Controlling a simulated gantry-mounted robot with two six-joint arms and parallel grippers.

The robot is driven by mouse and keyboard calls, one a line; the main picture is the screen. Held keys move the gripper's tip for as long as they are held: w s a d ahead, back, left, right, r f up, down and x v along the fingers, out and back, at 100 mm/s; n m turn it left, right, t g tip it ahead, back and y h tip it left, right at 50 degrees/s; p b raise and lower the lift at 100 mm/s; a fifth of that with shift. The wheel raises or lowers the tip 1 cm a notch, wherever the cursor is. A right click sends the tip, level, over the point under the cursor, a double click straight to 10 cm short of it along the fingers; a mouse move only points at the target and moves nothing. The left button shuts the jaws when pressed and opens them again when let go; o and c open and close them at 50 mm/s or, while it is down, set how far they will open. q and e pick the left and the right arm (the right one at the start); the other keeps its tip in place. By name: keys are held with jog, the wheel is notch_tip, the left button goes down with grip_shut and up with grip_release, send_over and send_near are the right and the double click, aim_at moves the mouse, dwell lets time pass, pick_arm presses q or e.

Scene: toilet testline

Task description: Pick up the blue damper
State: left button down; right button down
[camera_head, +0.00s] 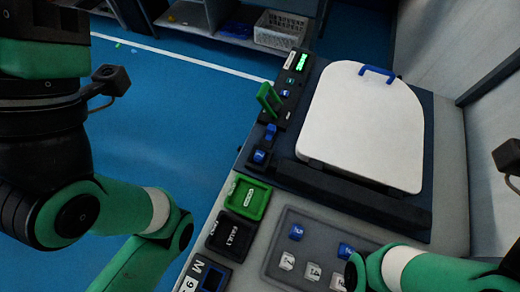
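A grey tray (274,238) at the bottom right holds several small block-like pieces, which I take to be dampers. One blue damper (296,232) sits near the tray's upper left. Another blue damper (346,250) sits to its right, beside my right arm. White pieces (313,271) stand in a row below them. My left arm comes in from the left and runs down out of the frame. My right arm comes in from the lower right, over the tray's right part, and hides what is there. Neither gripper's fingers show.
A white toilet lid (365,125) with a blue handle (376,71) lies on a dark base. A control strip with a green lever (268,99) and blue parts (260,156) runs along its left. A green bin (248,198) and a black bin (229,235) stand left of the tray.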

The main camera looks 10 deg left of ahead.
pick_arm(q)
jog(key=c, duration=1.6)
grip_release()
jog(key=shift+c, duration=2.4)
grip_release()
